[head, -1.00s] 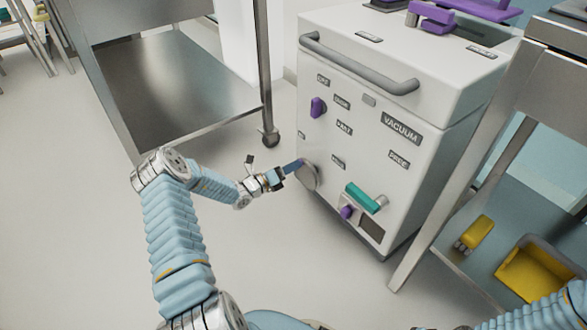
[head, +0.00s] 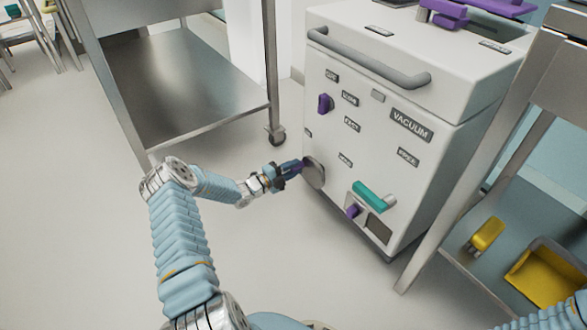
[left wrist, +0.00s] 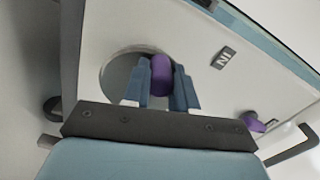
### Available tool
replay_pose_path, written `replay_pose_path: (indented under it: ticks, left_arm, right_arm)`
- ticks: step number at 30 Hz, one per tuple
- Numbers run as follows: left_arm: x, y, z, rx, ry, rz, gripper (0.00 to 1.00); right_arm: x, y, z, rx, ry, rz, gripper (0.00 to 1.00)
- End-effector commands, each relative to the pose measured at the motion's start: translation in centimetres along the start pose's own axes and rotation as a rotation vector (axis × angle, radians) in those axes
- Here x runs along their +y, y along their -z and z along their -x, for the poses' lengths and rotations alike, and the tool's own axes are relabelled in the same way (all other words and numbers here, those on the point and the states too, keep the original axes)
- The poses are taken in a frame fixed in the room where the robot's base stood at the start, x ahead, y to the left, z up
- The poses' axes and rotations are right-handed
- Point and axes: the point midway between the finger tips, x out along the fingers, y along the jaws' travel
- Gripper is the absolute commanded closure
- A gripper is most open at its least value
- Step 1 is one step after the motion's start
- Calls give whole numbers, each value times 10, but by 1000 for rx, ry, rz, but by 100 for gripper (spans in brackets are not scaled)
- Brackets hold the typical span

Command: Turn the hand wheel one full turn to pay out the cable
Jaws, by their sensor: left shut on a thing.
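The hand wheel is a round grey disc (head: 316,173) low on the left of the white machine's front. It also shows in the left wrist view (left wrist: 117,73), partly covered by my fingers. A purple handle (left wrist: 161,76) stands out from the disc. My left gripper (head: 297,168) is at the disc, with its two blue fingers on either side of the purple handle, shut on it; it also shows in the left wrist view (left wrist: 161,83). No cable is visible. My right gripper is out of view; only a part of my right arm shows at the lower right corner.
The white machine (head: 440,160) carries a grey bar handle, a purple knob (head: 325,103), a teal lever (head: 375,196) and a label reading VACUUM. A steel cart (head: 190,80) stands at the left. A steel table with yellow bins (head: 548,275) stands at the right.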

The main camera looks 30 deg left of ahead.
Motion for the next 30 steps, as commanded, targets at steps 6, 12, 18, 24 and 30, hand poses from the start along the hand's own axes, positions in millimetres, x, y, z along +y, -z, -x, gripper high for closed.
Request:
replay_pose_path:
  ticks: [6, 12, 18, 24, 30]
  left_arm:
    - [12, -4, 1, -3, -2, 190, 100]
    - [19, -5, 1, -3, -3, 333, 100]
    - [23, -5, 1, -3, -3, 428, 100]
    - [25, -5, 1, -4, -3, 476, 100]
    - [26, -5, 1, -4, -3, 490, 100]
  right_arm:
    - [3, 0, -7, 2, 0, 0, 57]
    - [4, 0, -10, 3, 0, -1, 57]
    - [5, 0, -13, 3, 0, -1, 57]
    - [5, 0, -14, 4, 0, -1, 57]
    - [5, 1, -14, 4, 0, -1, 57]
